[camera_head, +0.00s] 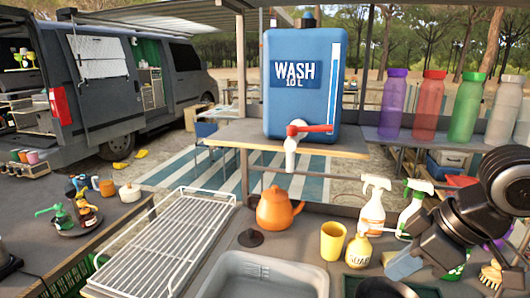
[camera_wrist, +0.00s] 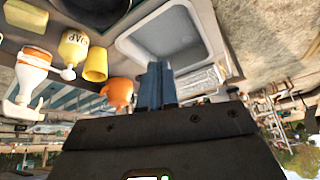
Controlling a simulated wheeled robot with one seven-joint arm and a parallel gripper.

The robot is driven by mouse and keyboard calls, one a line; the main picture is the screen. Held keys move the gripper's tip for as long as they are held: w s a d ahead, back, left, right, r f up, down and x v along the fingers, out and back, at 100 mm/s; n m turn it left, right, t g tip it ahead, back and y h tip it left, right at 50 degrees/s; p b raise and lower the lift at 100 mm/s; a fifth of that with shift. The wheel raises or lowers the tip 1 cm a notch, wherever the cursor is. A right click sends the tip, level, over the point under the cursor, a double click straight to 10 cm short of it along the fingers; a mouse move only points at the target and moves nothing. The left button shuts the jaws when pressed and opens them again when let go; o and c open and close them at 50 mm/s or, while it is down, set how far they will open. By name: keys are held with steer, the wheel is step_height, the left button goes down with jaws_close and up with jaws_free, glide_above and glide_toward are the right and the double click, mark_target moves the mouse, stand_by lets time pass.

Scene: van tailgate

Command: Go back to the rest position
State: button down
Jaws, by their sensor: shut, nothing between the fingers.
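My gripper (camera_wrist: 157,82) shows in the wrist view with its two dark fingers together and nothing between them. The fingers point toward the grey wash tub (camera_wrist: 135,48), and appear above the counter, apart from the things on it. In the head view my dark arm reaches in from the right edge, over the right end of the counter. It partly covers the things behind it there, and the fingertips are hard to make out.
An orange teapot (camera_head: 279,210), yellow cup (camera_head: 333,241), soap bottle (camera_head: 358,249) and spray bottle (camera_head: 372,212) stand close together near my arm. A wire rack (camera_head: 168,240) lies left of the tub (camera_head: 262,275). A blue water container (camera_head: 303,105) stands on a shelf behind.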

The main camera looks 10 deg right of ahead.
steer(key=w+a+r+m+t+y, duration=0.2)
steer(key=a+r+t+y, duration=0.35)
steer(key=a+r, duration=0.45)
steer(key=w+a+r+m+t+y, duration=0.2)
steer(key=a+r+t+y, duration=0.5)
steer(key=a, duration=0.6)
steer(key=s+d+f+m+t+h, duration=0.1)
steer(key=s+d+f+m+h, duration=0.2)
steer(key=s+f+m+h, duration=0.25)
steer(key=s+d+f+m+h+b, duration=0.1)
steer(key=s+d+f+m+h, duration=0.15)
steer(key=s+f+h, duration=0.45)
steer(key=s+d+f+m+t+h, duration=0.1)
steer(key=s+d+f+m+h, duration=0.25)
steer(key=f, duration=0.45)
steer(key=s+d+f+n+g, duration=0.1)
steer(key=s+d+f+n, duration=0.1)
steer(key=s, duration=0.5)
steer(key=s+d+f+n+g, duration=0.1)
steer(key=s+d+f+n, duration=0.1)
steer(key=s, duration=0.6)
steer(key=s+d+f+n+g, duration=0.1)
steer(key=s+d+f+n, duration=0.1)
steer(key=s, duration=0.5)
steer(key=d+n, duration=0.1)
steer(key=d, duration=0.1)
steer(key=shift+s+d, duration=0.2)
steer(key=shift+d, duration=0.1)
